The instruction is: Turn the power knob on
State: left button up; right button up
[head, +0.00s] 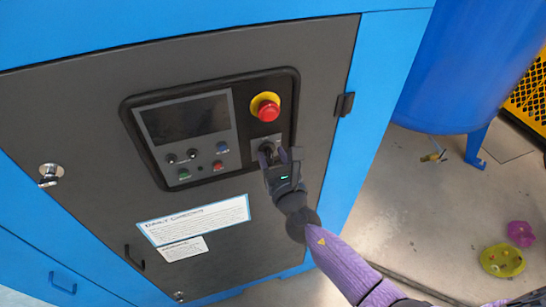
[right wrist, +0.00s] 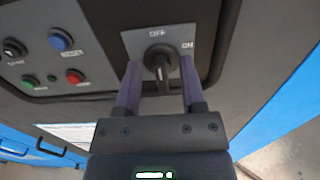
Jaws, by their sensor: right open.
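The black power knob (right wrist: 158,62) sits on a light grey plate on the control panel, marked OFF above it and ON at its upper right. Its narrow grip runs roughly up and down in the right wrist view. In the head view the knob (head: 266,148) is partly hidden by my right gripper (head: 278,156). The right gripper (right wrist: 159,84) is open, with one purple finger on each side of the knob's grip. I see gaps between fingers and grip; contact is not clear. My left gripper is not in view.
A red emergency button (head: 267,109) on a yellow ring sits just above the knob. A dark screen (head: 187,118) and several small buttons lie to the left. The panel is on a grey cabinet door (head: 85,130). A blue tank (head: 465,70) stands at right.

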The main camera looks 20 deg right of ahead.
grip_shut()
dwell(0.4)
jog(key=shift+d+f+m+b, duration=0.2)
jog(key=shift+m+b, duration=0.6)
jog(key=shift+m, duration=2.15)
jog(key=shift+d+f+m+b, duration=0.25)
jog(key=shift+m+b, duration=0.5)
jog(key=shift+m, duration=2.25)
jog(key=shift+d+f+m+b, duration=0.2)
jog(key=shift+m+b, duration=0.6)
jog(key=shift+m, duration=2.15)
grip_release()
